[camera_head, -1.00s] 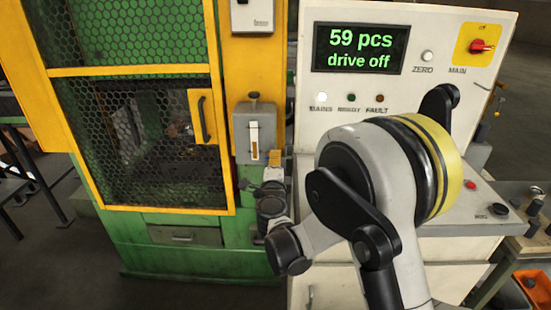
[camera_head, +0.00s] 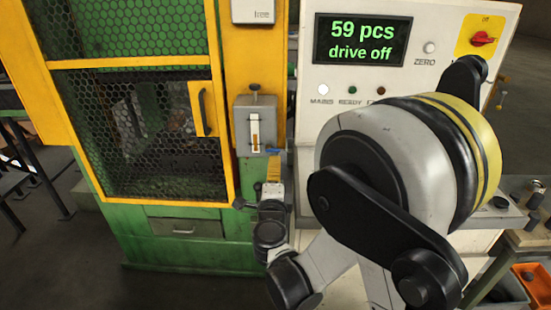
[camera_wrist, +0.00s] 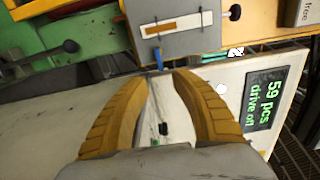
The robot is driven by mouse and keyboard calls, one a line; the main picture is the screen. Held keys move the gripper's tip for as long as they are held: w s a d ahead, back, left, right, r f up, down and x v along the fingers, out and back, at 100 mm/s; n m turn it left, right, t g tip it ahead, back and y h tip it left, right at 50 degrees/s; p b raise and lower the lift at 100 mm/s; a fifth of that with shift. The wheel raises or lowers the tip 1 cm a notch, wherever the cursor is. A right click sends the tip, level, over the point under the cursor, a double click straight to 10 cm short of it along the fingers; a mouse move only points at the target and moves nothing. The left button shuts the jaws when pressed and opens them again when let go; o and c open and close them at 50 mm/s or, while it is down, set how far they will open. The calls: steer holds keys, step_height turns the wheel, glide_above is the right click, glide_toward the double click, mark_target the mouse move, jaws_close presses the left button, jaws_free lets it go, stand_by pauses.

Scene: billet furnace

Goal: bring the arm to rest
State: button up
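My gripper (camera_head: 274,163) is partly hidden by my own arm in the head view, where its yellow fingers show beside the green and yellow machine. In the wrist view its two curved yellow fingers (camera_wrist: 163,72) stand apart with nothing between them. They point toward the grey switch box (camera_wrist: 190,38) with a slotted plate, and look apart from it. The same switch box (camera_head: 256,130) is on the machine's yellow post in the head view. My arm's large joint covers much of the control cabinet.
The white control cabinet (camera_head: 308,100) has a display (camera_head: 361,40) reading "59 pcs, drive off" and a red rotary switch (camera_head: 483,38). The mesh door (camera_head: 150,130) looks shut. An orange bin (camera_head: 535,280) sits at lower right. Dark floor is open at lower left.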

steer(key=shift+s, duration=1.15)
steer(key=s+r+n+g+y, duration=0.1)
steer(key=s+r+n+y, duration=0.3)
steer(key=r+n+y, duration=0.55)
steer(key=s+d+f+n+g+h, duration=0.4)
steer(key=s+d+g, duration=0.1)
steer(key=s+d, duration=0.4)
steer(key=s+d+f+n+g+h, duration=0.5)
steer(key=s+d, duration=0.5)
steer(key=s, duration=0.4)
steer(key=shift+d+f, duration=0.25)
